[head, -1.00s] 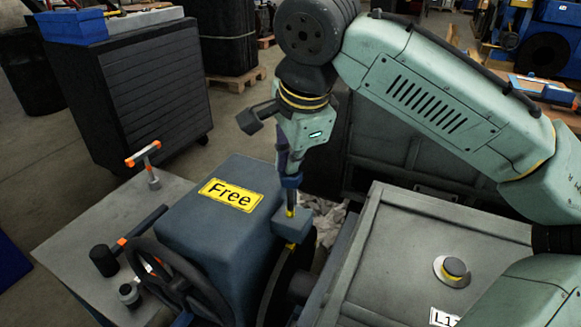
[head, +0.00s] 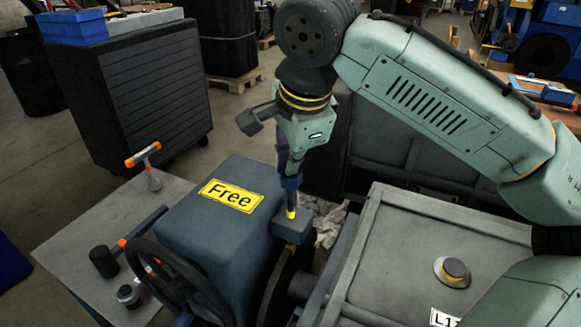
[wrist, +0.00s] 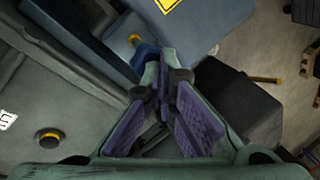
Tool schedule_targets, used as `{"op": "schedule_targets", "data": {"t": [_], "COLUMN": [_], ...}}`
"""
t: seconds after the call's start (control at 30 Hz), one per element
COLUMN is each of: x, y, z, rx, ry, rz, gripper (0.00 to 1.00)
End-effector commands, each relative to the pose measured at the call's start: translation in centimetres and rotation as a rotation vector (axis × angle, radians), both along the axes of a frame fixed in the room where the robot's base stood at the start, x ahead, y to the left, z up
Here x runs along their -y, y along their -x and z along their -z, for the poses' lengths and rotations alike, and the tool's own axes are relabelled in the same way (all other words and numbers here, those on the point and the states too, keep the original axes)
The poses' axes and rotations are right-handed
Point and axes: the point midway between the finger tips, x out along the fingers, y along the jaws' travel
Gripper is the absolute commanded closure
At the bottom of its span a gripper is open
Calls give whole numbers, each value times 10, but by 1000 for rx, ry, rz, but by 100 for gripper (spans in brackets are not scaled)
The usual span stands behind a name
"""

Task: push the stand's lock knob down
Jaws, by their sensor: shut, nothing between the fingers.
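The stand's dark blue housing (head: 200,225) carries a yellow label (head: 231,195) reading "Free". At its right side, a small block (head: 293,232) holds an upright yellow stem (head: 291,208) with a blue knob (head: 291,182) on top. My gripper (head: 290,170) is shut, pointing down directly over the knob. Its fingertips seem to meet the knob's top; exact contact cannot be told. In the wrist view, my gripper (wrist: 164,75) has its purple-padded fingers together, and the blue knob (wrist: 145,52) shows partly hidden just beyond the tips.
A black handwheel (head: 180,280) stands at the housing's front. A grey bench (head: 75,225) at left holds an orange T-handle tool (head: 146,158) and a black-headed hammer (head: 104,260).

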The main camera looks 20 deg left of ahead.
Motion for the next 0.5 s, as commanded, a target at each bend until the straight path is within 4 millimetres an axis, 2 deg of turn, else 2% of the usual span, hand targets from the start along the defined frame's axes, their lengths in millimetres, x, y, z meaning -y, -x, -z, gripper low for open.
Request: {"op": "schedule_targets", "data": {"t": [0.5], "x": [0], "y": [0], "z": [21], "rx": [-1], "ry": [0], "rz": [-1], "gripper": [100]}}
